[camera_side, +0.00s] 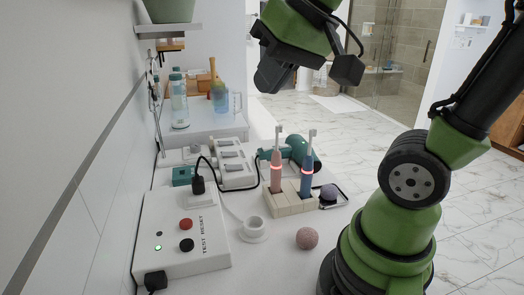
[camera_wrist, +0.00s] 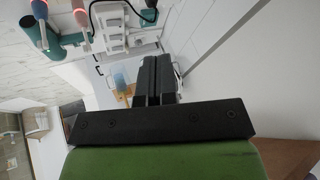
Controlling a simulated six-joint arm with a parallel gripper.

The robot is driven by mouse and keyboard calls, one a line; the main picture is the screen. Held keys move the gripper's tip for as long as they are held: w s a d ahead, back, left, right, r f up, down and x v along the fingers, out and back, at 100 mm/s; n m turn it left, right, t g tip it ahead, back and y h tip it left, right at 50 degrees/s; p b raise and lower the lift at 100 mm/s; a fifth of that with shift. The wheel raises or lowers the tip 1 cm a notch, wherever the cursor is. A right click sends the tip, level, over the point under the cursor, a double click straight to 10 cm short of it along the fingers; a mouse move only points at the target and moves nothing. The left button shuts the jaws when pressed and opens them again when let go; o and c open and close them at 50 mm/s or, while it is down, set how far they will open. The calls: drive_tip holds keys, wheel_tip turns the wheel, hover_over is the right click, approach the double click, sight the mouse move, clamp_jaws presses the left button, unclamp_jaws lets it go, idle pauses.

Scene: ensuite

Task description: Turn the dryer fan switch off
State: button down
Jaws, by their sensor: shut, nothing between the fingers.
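A white switch box (camera_side: 235,165) with several pale rocker switches lies on the counter near the wall, in front of the shelf. It also shows at the upper left of the wrist view (camera_wrist: 112,32). I cannot tell which rocker is the fan switch or how each is set. A teal hair dryer (camera_side: 297,150) lies to the right of the box, partly hidden by the toothbrushes. My gripper (camera_side: 268,80) is shut and empty, high above the counter and apart from the box. Its two black fingers lie together in the wrist view (camera_wrist: 157,62).
A white box with TEST and RESET buttons (camera_side: 210,245) and a plugged-in black cord stands nearest. A holder (camera_side: 290,205) carries a pink and a blue toothbrush. A pinkish ball (camera_side: 307,238) lies in front. Bottles (camera_side: 180,105) stand behind the switch box.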

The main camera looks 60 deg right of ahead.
drive_tip(key=w+d+m+g+h, duration=0.1)
drive_tip(key=w+d, duration=0.6)
drive_tip(key=m+g+h, duration=0.2)
drive_tip(key=m+g, duration=0.1)
hover_over(270, 147)
drive_tip(key=s+a, duration=0.2)
drive_tip(key=a, duration=0.1)
wheel_tip(270, 147, down, 13)
drive_tip(key=shift+s+d, duration=0.1)
drive_tip(key=shift+s, duration=0.05)
drive_tip(key=shift+g, duration=0.3)
drive_tip(key=x, duration=1.3)
drive_tip(key=shift+s+f, duration=0.15)
drive_tip(key=shift+s, duration=0.1)
drive_tip(key=shift+f, duration=0.4)
